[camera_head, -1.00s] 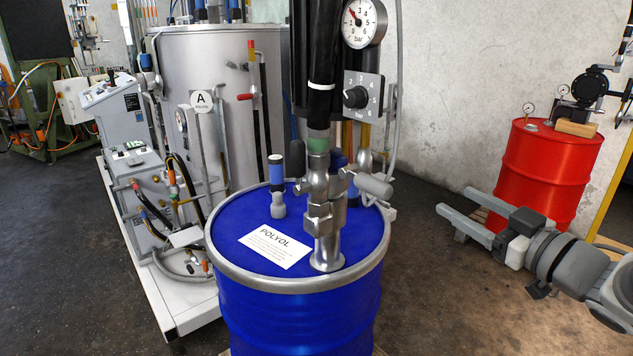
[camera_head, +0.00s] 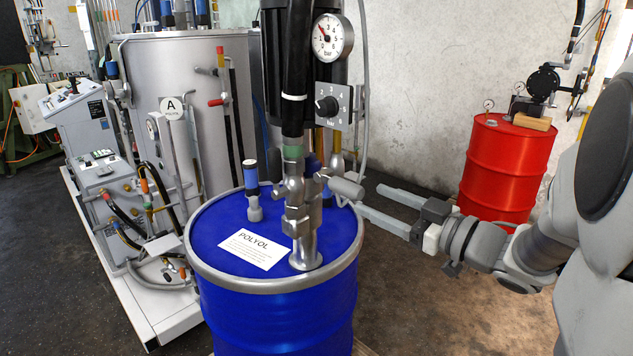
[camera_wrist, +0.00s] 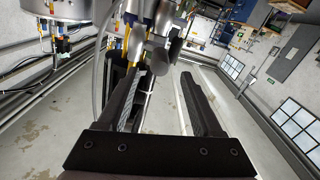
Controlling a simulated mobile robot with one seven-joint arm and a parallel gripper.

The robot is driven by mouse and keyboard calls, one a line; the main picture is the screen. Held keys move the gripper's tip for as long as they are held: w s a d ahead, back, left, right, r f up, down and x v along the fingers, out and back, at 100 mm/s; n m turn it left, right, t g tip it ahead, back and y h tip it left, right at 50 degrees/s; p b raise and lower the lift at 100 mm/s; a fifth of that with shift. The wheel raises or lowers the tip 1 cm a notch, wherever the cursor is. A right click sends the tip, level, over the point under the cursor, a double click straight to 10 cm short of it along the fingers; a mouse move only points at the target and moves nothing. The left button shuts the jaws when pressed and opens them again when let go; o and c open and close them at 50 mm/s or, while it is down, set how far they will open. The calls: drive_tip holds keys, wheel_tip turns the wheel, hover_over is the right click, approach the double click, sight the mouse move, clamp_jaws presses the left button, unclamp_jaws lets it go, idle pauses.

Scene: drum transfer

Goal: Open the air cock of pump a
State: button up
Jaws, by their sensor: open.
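The pump stands on the blue drum labelled POLYOL (camera_head: 225,215), with a black hose, a pressure gauge (camera_head: 332,37) and a numbered regulator panel with a black knob (camera_head: 327,106). Low on the pump a grey cylindrical handle (camera_head: 345,187) sticks out to the right; I cannot tell for sure whether it is the air cock. My gripper (camera_head: 369,198) is open and empty, its two fingers pointing left just right of this handle. In the wrist view a grey rounded handle (camera_wrist: 158,62) shows between and beyond the fingers. I cannot tell whether anything touches.
A steel tank marked A (camera_head: 172,106) with a red lever (camera_head: 216,102) stands behind on the left. A red drum (camera_head: 508,165) with another pump stands at the back right. The floor between the drums is free. The drum rim (camera_head: 272,284) lies below the fingers' left.

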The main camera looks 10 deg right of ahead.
sight(345, 188)
drive_tip(key=p+x, duration=0.1)
drive_tip(key=x, duration=0.7)
drive_tip(key=shift+c, duration=0.2)
clamp_jaws()
idle(1.1)
